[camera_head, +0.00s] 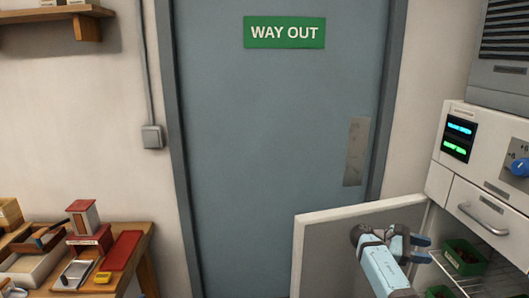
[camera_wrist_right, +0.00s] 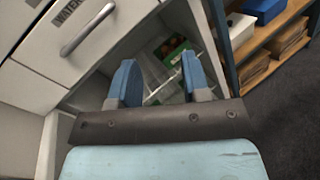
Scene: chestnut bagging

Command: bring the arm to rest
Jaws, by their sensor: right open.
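My right gripper (camera_head: 425,249) is at the lower right of the head view, in front of an open white cabinet door (camera_head: 325,240). Its blue fingers point right, toward the open cabinet compartment. In the right wrist view the gripper (camera_wrist_right: 158,62) is open, with a clear gap between the fingers and nothing held. Beyond the fingers, a green container (camera_wrist_right: 170,48) with reddish contents sits on a wire shelf inside the cabinet. The green container also shows in the head view (camera_head: 463,253). My left gripper is not in view.
The white cabinet (camera_head: 445,185) has a drawer with a metal handle (camera_head: 482,220) above the compartment. A wooden table (camera_head: 143,262) with boxes and a red tray stands at left. A grey door (camera_head: 270,150) is behind. A wooden shelf unit (camera_wrist_right: 262,45) shows in the wrist view.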

